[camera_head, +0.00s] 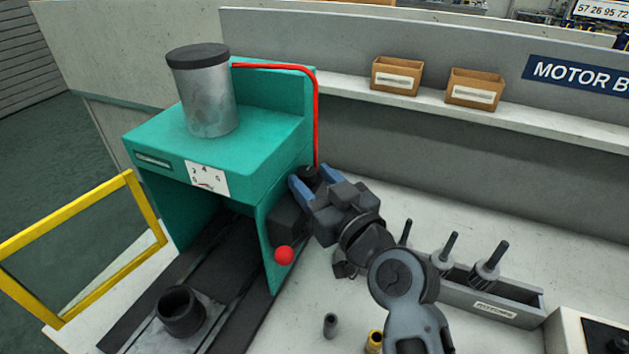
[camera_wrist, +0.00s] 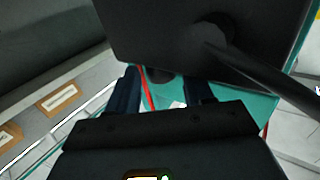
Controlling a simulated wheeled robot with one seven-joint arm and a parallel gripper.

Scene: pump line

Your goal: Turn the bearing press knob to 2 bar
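The bearing press (camera_head: 250,140) is a green frame with a grey cylinder (camera_head: 207,100) on top. Its white gauge (camera_head: 206,179) carries the marks 2, 4 and 6; a small reddish needle sits low on it, too small to read exactly. The dark round knob (camera_head: 308,171) is on the press's right side. My gripper (camera_head: 314,181) is at the knob, its two blue fingers apart.
A black box (camera_head: 288,216) and a red ball handle (camera_head: 284,256) are close below my gripper; the box (camera_wrist: 155,35) fills the top of the wrist view. A red pipe (camera_head: 317,115) runs down behind the knob. A grey tool rack (camera_head: 490,304) stands right of my arm.

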